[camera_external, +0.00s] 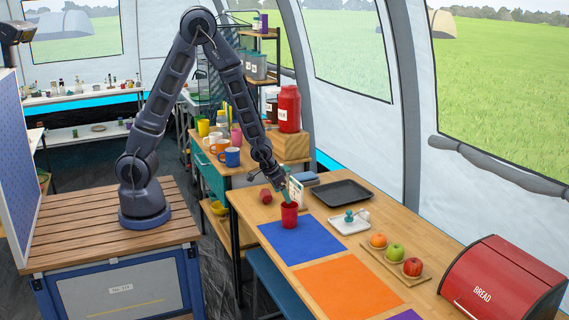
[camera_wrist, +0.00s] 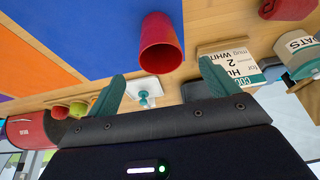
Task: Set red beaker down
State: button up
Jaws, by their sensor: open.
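The red beaker (camera_external: 289,217) stands upright at the back edge of the blue mat (camera_external: 303,243) on the wooden table. My gripper (camera_external: 286,199) is just above it, its fingers pointing down. In the wrist view the beaker (camera_wrist: 162,38) lies beyond and between the two green fingertips of my gripper (camera_wrist: 162,70). The fingers are spread, with a visible gap on each side of the beaker. The blue mat (camera_wrist: 95,25) shows behind the beaker.
A white printed card (camera_external: 296,190) stands close behind my gripper. The orange mat (camera_external: 345,287) in front is clear.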

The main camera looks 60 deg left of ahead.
jog(key=s+a+r, duration=0.3)
jog(key=s+r, duration=0.2)
jog(key=r, duration=0.6)
jog(key=s+a+r, duration=0.3)
jog(key=s+r, duration=0.3)
jog(key=r, duration=0.6)
jog(key=s+a+r, duration=0.1)
jog(key=s+r, duration=0.4)
jog(key=s, duration=0.3)
jog(key=s+a+r, duration=0.2)
jog(key=s+r, duration=0.3)
jog(key=s, duration=0.4)
jog(key=shift+s+r, duration=0.2)
jog(key=shift+r, duration=0.2)
